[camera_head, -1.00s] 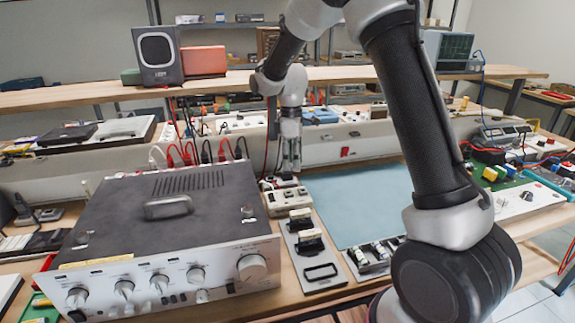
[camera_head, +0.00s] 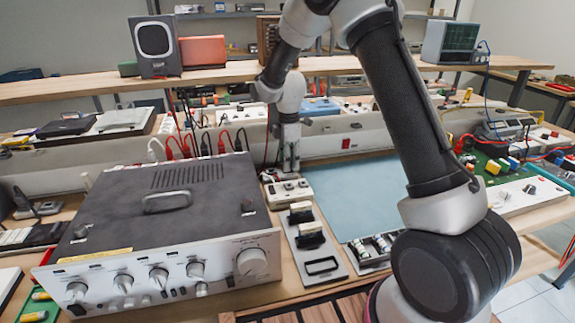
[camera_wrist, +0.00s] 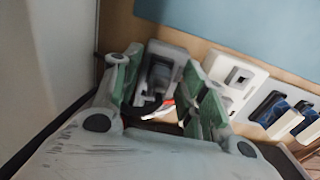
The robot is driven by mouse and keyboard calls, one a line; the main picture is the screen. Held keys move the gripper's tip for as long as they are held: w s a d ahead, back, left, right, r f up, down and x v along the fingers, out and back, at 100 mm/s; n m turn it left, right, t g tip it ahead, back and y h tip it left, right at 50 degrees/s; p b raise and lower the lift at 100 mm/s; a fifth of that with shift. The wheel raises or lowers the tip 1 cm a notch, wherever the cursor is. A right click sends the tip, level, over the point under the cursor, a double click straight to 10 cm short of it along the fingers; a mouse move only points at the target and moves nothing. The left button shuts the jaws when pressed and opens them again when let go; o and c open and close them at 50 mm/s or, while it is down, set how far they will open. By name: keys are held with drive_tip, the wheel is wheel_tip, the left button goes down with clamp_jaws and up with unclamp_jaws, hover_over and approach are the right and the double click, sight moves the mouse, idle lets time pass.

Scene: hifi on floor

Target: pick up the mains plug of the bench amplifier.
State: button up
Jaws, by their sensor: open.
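The bench amplifier (camera_head: 112,205) is a dark box with a silver knobbed front at the left of the bench in the head view. A pale socket strip (camera_head: 292,193) lies to its right, and shows in the wrist view (camera_wrist: 228,97). A black plug (camera_wrist: 158,75) sits in the strip's end socket in the wrist view, with a dark cord curving below it. My gripper (camera_wrist: 163,70) is open, its green-padded fingers on either side of the plug. I cannot tell whether they touch it. In the head view my gripper (camera_head: 291,166) points down over the strip and hides the plug.
A grey tray (camera_head: 322,267) with dark blocks lies in front of the strip. A blue mat (camera_head: 350,195) to the right is mostly clear. Red and black leads (camera_head: 205,145) rise behind the amplifier. A long low panel and a shelf (camera_head: 230,82) stand behind.

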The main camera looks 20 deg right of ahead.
drive_tip(key=shift+f, duration=0.2)
clamp_jaws()
